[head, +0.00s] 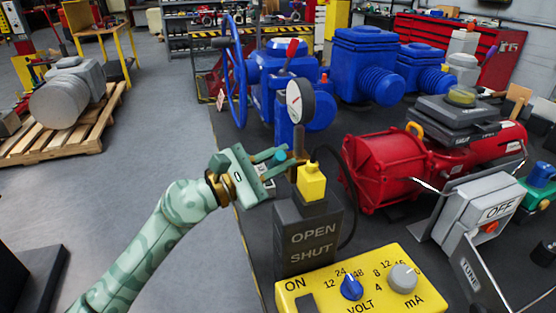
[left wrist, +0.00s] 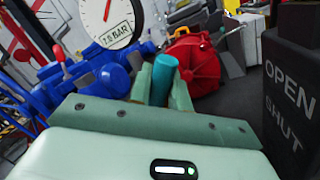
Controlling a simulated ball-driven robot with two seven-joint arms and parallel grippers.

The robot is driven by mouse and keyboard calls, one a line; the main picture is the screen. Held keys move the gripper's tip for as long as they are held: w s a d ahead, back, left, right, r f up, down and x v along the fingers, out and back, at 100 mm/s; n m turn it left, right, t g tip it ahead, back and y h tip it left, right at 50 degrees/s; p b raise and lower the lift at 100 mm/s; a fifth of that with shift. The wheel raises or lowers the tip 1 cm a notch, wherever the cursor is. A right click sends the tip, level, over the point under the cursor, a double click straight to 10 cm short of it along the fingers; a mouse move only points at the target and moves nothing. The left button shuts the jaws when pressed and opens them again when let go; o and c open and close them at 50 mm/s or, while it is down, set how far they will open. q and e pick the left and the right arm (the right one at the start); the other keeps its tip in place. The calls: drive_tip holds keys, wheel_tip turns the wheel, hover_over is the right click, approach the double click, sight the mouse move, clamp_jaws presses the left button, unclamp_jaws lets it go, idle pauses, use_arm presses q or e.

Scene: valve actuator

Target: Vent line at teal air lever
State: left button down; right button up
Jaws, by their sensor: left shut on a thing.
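The teal air lever (head: 281,156) shows as a short teal cylinder beside a brass-coloured fitting, under a round dial gauge (head: 300,101). My left gripper (head: 284,172) reaches in from the left and is shut on the lever. In the left wrist view the lever (left wrist: 164,79) stands between the pale green fingers, slightly tilted. The gauge face (left wrist: 108,20), marked BAR, is partly cut off at the top there. The lever's lower part is hidden by the fingers. My right gripper is not in view.
A dark box (head: 309,240) lettered OPEN and SHUT stands just right of the left gripper, with a yellow block (head: 312,182) on top. A yellow control box (head: 330,285) is in front. A red actuator (head: 385,170) and blue valves (head: 368,60) stand behind.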

use_arm(q)
drive_tip(key=shift+f, duration=0.1)
idle(0.3)
drive_tip(key=c, duration=1.3)
unclamp_jaws()
drive_tip(key=shift+s+a, duration=0.1)
drive_tip(key=b+v, duration=0.2)
drive_tip(key=v, duration=1.4)
drive_tip(key=shift+a+f, duration=0.1)
drive_tip(key=shift+f, duration=0.05)
